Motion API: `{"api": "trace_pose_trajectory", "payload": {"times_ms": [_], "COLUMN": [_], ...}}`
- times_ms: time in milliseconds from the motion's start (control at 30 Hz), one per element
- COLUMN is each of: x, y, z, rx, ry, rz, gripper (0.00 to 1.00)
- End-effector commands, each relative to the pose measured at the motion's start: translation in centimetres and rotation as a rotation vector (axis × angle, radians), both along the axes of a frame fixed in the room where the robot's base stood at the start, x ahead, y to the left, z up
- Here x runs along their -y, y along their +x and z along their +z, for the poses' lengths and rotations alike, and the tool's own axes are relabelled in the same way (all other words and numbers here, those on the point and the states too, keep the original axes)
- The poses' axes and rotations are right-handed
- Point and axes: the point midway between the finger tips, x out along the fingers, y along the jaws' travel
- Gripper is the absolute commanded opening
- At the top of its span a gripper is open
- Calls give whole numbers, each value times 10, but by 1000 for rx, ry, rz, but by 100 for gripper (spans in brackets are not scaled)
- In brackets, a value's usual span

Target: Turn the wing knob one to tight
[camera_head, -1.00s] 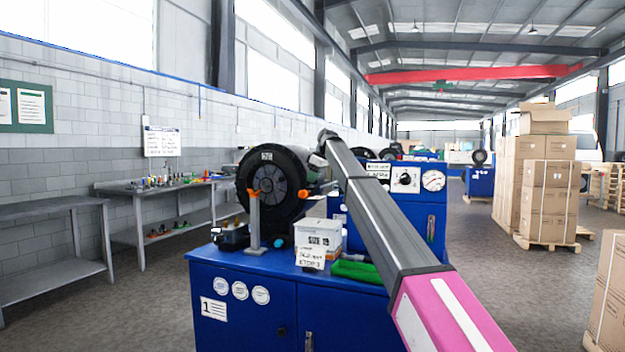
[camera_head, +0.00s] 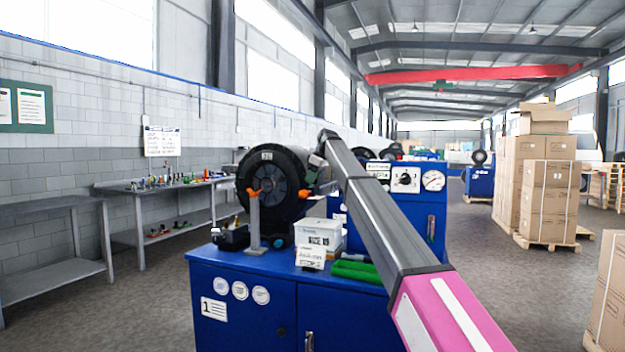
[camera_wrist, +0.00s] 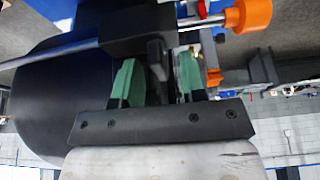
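In the wrist view, my gripper (camera_wrist: 157,82) has its two green fingers apart, one on each side of a narrow dark grey upright piece (camera_wrist: 156,58). This piece looks like the wing of a knob, under a black block (camera_wrist: 150,32). A gap shows on both sides of it, so the fingers do not seem to press on it. I cannot tell for sure that it is wing knob one. In the head view, my gripper is hidden behind my arm and the crimper's black round head (camera_head: 270,185).
An orange-ended rod (camera_wrist: 250,15) lies close to the right finger. The blue cabinet (camera_head: 245,305) bears a grey post (camera_head: 254,225) with an orange top, a white box (camera_head: 315,235) and a green item (camera_head: 355,270). A workbench (camera_head: 125,190) stands left; cartons (camera_head: 548,190) stand right.

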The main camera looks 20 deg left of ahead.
Motion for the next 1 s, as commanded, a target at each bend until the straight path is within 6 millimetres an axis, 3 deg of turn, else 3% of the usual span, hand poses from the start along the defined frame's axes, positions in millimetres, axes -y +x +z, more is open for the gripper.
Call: {"api": "trace_pose_trajectory", "payload": {"times_ms": [267,700,1000], "x": [8,37,41], "y": [0,-2,-4], "z": [21,91,100], "rx": [2,2,0], "ry": [1,1,0], "rz": [-1,-2,-1], "gripper": [38,38,38]}}
